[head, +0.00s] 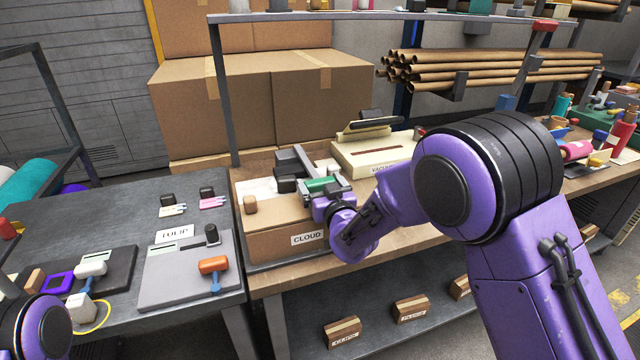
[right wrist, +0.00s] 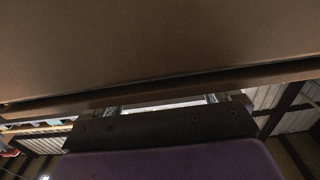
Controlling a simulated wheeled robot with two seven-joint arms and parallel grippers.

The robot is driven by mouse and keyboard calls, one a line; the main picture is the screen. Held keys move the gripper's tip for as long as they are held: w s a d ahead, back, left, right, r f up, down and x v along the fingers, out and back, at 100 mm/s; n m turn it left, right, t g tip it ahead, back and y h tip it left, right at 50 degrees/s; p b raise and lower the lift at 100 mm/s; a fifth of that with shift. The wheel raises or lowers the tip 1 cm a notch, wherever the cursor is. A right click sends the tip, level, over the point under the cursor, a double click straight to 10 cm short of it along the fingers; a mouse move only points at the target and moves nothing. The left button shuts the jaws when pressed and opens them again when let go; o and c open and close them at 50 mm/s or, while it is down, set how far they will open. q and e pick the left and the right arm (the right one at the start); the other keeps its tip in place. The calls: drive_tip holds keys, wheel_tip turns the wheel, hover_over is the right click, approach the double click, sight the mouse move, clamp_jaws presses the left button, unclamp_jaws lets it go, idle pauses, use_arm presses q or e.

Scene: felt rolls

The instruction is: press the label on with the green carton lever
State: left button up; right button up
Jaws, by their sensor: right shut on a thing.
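The green carton lever (head: 322,184) is a short green bar on a dark grey press, seen in the head view above the carton. My right gripper (head: 324,196) is at this bar and shut on it; the fingers hide part of it. The brown carton (head: 265,244) lies below the press and bears a white label (head: 308,238) reading CLOUD on its front. In the right wrist view a brown surface (right wrist: 150,45) fills the upper part, and the lever cannot be made out. My left gripper is out of view; only part of my left arm shows at the lower left.
A cream vacuum sealer (head: 372,154) stands right behind my right forearm. A grey scale (head: 188,272) with a TULIP sign (head: 174,233) and an orange-handled tool (head: 214,267) are on the left table. Large cartons (head: 262,98) are stacked behind. A shelf post (head: 222,95) rises beside the press.

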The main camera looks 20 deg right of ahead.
drive_tip(key=shift+s+f, duration=0.1)
drive_tip(key=shift+f, duration=0.2)
drive_tip(key=o, duration=0.8)
drive_tip(key=s+b, duration=0.1)
drive_tip(key=s, duration=0.4)
drive_tip(key=s+b, duration=0.1)
drive_tip(key=s, duration=0.4)
drive_tip(key=shift+s+d, duration=0.2)
drive_tip(key=shift+s, duration=0.05)
